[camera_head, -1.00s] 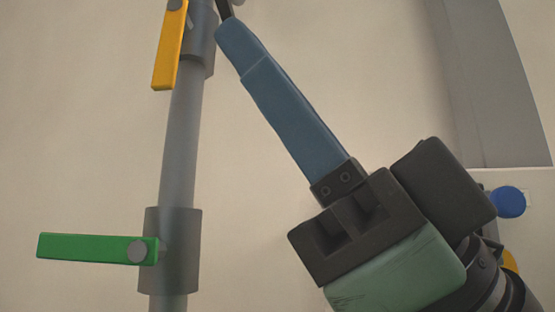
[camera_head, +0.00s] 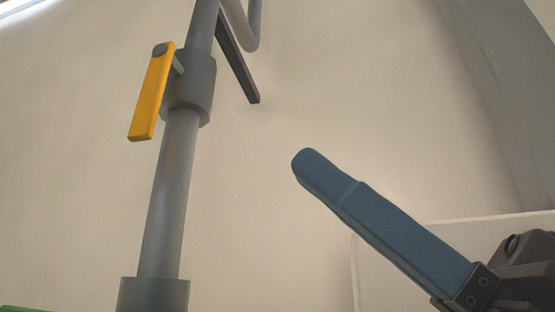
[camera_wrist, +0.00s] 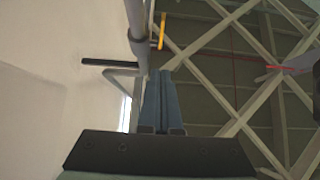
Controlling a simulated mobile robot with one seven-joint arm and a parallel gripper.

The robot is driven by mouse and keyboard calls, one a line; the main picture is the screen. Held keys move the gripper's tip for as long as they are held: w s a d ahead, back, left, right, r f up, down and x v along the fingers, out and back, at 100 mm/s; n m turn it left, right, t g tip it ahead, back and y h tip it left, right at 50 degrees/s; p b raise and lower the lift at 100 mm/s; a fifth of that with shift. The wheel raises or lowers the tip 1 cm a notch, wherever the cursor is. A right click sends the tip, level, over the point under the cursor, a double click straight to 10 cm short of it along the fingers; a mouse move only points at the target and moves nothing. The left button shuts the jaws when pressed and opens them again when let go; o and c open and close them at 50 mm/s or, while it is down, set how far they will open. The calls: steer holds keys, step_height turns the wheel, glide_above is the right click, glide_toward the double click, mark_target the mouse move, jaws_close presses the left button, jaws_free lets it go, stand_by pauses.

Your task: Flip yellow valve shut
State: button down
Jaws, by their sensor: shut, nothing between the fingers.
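The yellow valve handle (camera_head: 152,92) hangs down beside the grey pipe (camera_head: 172,190), roughly in line with it, at upper left in the head view. Its pivot is at its top, by the thicker grey valve body (camera_head: 190,88). It also shows in the wrist view (camera_wrist: 161,31), near the top beside the pipe. My gripper (camera_head: 305,163) has its blue fingers closed together and empty. It is to the right of the pipe and lower than the yellow handle in the head view, apart from both. In the wrist view the closed fingers (camera_wrist: 163,75) point up toward the pipe.
A dark bar (camera_head: 238,58) slants down to the right of the pipe, near a curved grey pipe (camera_head: 252,25). A green handle (camera_head: 18,308) just shows at the bottom left. A white box-like surface (camera_head: 390,265) stands behind my gripper. The wall between pipe and gripper is clear.

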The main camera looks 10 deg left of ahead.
mark_target(159, 104)
steer(key=p+x, duration=0.2)
steer(key=x, duration=0.1)
steer(key=a+f+p+x, duration=0.1)
steer(key=p+x, duration=0.1)
steer(key=x, duration=0.2)
steer(key=a+f+p+x, duration=0.1)
steer(key=p+x, duration=0.2)
steer(key=x, duration=0.1)
steer(key=shift+a+r, duration=0.15)
steer(key=shift+a+b, duration=0.2)
steer(key=shift+b, duration=0.2)
